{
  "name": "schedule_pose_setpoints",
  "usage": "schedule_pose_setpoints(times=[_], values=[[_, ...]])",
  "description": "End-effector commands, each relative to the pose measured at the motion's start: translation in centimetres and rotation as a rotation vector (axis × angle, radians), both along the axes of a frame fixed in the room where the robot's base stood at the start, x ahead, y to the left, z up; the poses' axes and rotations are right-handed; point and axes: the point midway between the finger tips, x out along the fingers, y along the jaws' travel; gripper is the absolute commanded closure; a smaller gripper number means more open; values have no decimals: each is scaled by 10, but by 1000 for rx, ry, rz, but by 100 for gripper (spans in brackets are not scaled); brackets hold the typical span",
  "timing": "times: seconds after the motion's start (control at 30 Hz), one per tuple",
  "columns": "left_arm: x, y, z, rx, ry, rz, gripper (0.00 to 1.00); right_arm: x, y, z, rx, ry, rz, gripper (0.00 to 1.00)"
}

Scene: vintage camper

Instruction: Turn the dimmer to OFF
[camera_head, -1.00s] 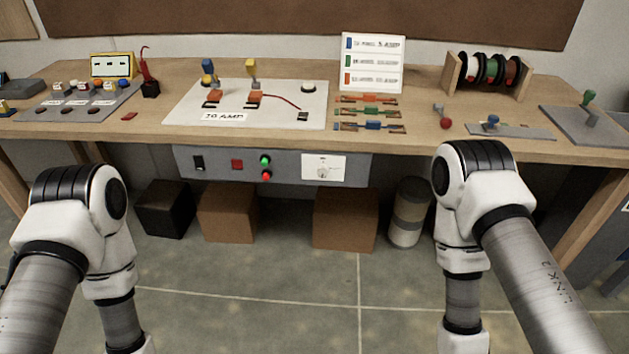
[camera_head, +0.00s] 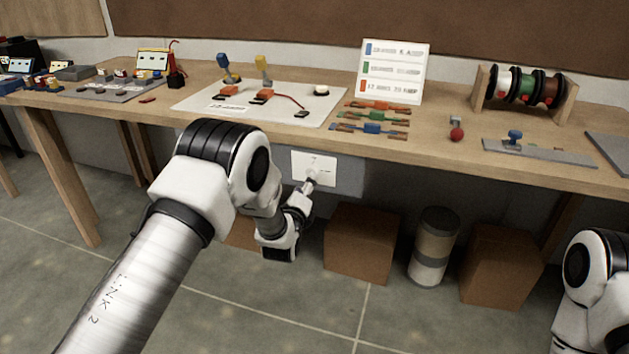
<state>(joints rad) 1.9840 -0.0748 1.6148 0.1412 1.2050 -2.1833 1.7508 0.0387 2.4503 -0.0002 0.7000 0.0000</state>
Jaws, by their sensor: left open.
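The dimmer (camera_head: 326,165) is a white plate with small dark markings on the grey panel (camera_head: 350,174) under the front edge of the workbench. Its knob is small and partly covered by my gripper, so its setting cannot be read. My left gripper (camera_head: 312,178) is at the lower left part of the plate, its tip at or just in front of the knob. It is open; whether it touches the knob cannot be told. My left arm hides the left part of the panel. My right gripper is out of view; only part of my right arm shows at the lower right.
The workbench (camera_head: 460,160) overhangs the panel. Brown boxes (camera_head: 361,243) and a striped canister (camera_head: 433,247) stand beneath it. On top are a white board (camera_head: 190,99), coloured fuse-like parts (camera_head: 372,128), a label card (camera_head: 393,70) and a spool rack (camera_head: 525,88).

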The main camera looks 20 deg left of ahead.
Motion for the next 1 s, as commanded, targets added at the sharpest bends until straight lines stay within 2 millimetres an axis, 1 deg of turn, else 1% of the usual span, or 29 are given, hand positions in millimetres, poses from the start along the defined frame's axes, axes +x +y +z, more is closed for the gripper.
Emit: schedule_pose_setpoints(times=[0.1, 0.23, 0.33, 0.57, 0.6, 0.67, 0.7, 0.73, 1.0], values=[[24, 2, -1, -1, -2, 0, 39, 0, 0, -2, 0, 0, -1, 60], [45, 3, -1, 0, 0, 0, 39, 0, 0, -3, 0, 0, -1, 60], [53, 4, -1, 0, 2, 0, 39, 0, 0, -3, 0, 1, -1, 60], [54, 4, -1, 0, 4, 0, 39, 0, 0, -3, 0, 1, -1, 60], [54, 4, -1, 0, 4, 0, 53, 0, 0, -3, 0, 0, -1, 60], [54, 4, -1, 0, 4, 0, 74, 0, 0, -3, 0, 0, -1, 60], [54, 4, -1, 0, 4, 0, 89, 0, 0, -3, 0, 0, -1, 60], [54, 4, -1, 0, 4, 0, 99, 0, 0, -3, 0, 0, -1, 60], [54, 4, -1, -6, 3, 0, 99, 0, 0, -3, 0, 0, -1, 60]])
